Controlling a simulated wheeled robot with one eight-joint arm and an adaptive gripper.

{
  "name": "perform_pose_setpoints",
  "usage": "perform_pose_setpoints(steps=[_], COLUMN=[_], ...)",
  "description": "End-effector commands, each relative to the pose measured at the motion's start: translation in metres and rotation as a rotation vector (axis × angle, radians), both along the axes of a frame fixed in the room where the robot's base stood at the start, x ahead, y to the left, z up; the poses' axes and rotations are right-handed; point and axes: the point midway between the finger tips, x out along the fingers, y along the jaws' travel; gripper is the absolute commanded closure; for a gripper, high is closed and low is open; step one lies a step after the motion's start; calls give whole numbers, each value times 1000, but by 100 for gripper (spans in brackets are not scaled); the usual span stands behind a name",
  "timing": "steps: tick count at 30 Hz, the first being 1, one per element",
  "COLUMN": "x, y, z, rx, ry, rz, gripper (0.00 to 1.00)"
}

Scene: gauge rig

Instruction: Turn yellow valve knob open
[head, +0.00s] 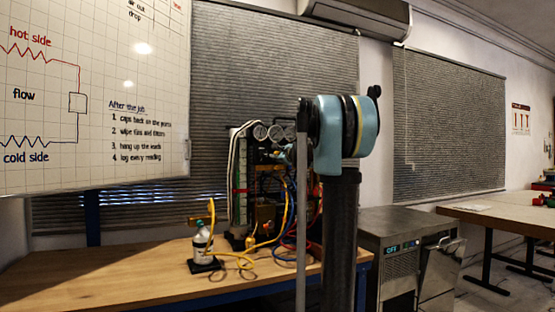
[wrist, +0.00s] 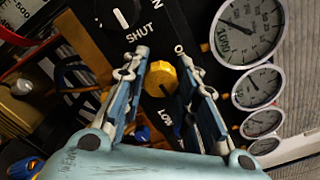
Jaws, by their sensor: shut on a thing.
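The yellow valve knob (wrist: 160,78) is on a black panel in the middle of the wrist view. My gripper (wrist: 161,54) has one finger on each side of it and is shut on it, with the fingertips reaching past the knob. The exact contact points are hard to see. A black knob with a white mark (wrist: 122,16) sits above, beside the word SHUT. In the head view the gauge rig (head: 262,185) stands on the bench. My arm covers its right part, and the yellow knob cannot be made out there.
Several round white gauges (wrist: 249,32) line the panel's right side, close to my right finger. On the wooden bench (head: 130,275), a white bottle (head: 203,243) with a yellow hose stands left of the rig. The bench's front left is clear.

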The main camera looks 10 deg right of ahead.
Motion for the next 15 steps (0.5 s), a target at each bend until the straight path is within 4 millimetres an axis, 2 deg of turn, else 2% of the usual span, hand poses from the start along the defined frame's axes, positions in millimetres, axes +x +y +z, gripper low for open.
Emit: perform_pose_setpoints(steps=[15], x=[-1], y=[1], z=[-2], rx=[-427], ry=[-123], rz=[3], gripper=[97])
